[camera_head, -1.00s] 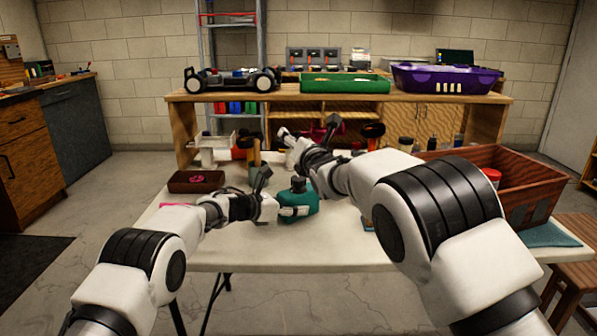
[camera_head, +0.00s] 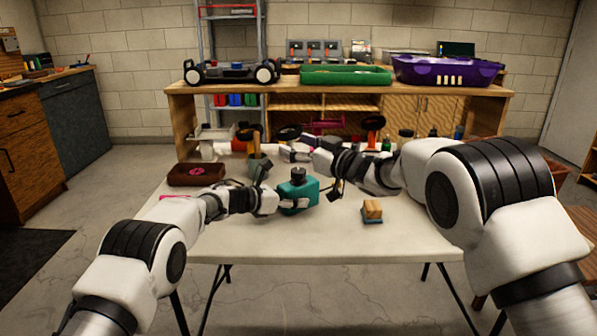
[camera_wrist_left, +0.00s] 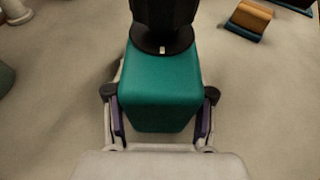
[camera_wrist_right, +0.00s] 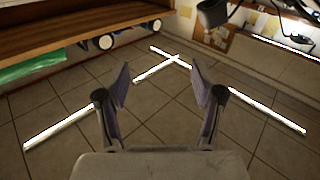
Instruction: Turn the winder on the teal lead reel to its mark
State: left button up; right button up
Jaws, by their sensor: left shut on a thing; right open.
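The teal lead reel (camera_head: 299,194) stands upright above the front middle of the table, with its dark winder (camera_head: 298,175) on top. My left gripper (camera_head: 296,203) is shut on the reel's body. In the left wrist view the teal body (camera_wrist_left: 163,92) sits between the two fingers, and the black winder (camera_wrist_left: 163,18) rises at its far end. A small pale mark (camera_wrist_left: 162,49) shows at the winder's base. My right gripper (camera_head: 288,153) is behind and above the reel, apart from the winder. In the right wrist view its fingers (camera_wrist_right: 160,88) are open and empty.
A wooden block on a blue base (camera_head: 372,210) lies right of the reel. A brown tray (camera_head: 190,178) is at the table's left. Several items crowd the back edge. Bare tabletop (camera_head: 330,240) lies in front. A green tray (camera_head: 345,76) stands on the back bench.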

jog(key=d+f+m, duration=0.1)
jog(key=d+f, duration=0.1)
jog(key=d, duration=0.4)
send_near(304, 174)
jog(key=r+x, duration=0.1)
jog(key=x, duration=0.4)
jog(key=shift+g, duration=0.3)
jog(key=x, duration=0.5)
jog(key=shift+w+a+f, duration=0.25)
jog(key=shift+w+f, duration=0.1)
jog(key=shift+w+a+r, duration=0.1)
jog(key=shift+w+a, duration=0.3)
jog(key=shift+w, duration=0.05)
jog(key=c, duration=1.2)
